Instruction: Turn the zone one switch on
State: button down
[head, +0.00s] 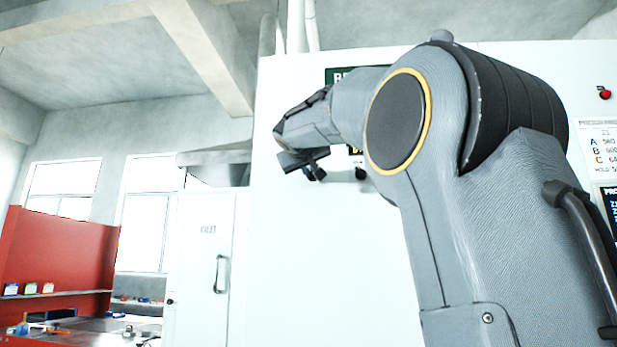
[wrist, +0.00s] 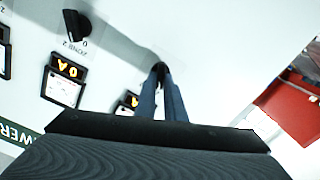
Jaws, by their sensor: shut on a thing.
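My gripper (wrist: 160,74) reaches to the white cabinet panel, its two fingers shut on a small dark rotary switch (wrist: 159,66). I take this to be the zone one switch; its label is hidden, and I cannot tell its setting. The zone 2 switch (wrist: 75,25), a black knob with its label beside it, is apart from the gripper to the left in the wrist view. In the head view my gripper (head: 316,174) is at the panel, left of another dark knob (head: 361,173); the gripped switch is hard to make out there.
An orange-lit display (wrist: 68,68) sits by the zone 2 switch, and a partly hidden one (wrist: 130,100) near the gripped switch. A red emergency-type button (head: 605,94) is at the far right. A white door (head: 200,260) and red partition (head: 60,255) stand left.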

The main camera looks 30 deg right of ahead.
jog(key=m+b, duration=0.2)
jog(key=b, duration=0.1)
jog(key=m+b, duration=0.3)
jog(key=shift+d+f, duration=0.1)
jog(key=shift+f, duration=0.1)
jog(key=m+b, duration=0.3)
jog(key=m, duration=0.2)
jog(key=shift+s+r+b, duration=0.1)
jog(key=shift+r+b, duration=0.05)
jog(key=shift+b, duration=0.15)
jog(key=shift+m, duration=0.4)
jog(key=c, duration=1.8)
grip_release()
jog(key=shift+c, duration=0.2)
jog(key=b+v, duration=0.3)
jog(key=v, duration=0.4)
jog(key=shift+s+a, duration=0.2)
jog(key=shift+s, duration=0.1)
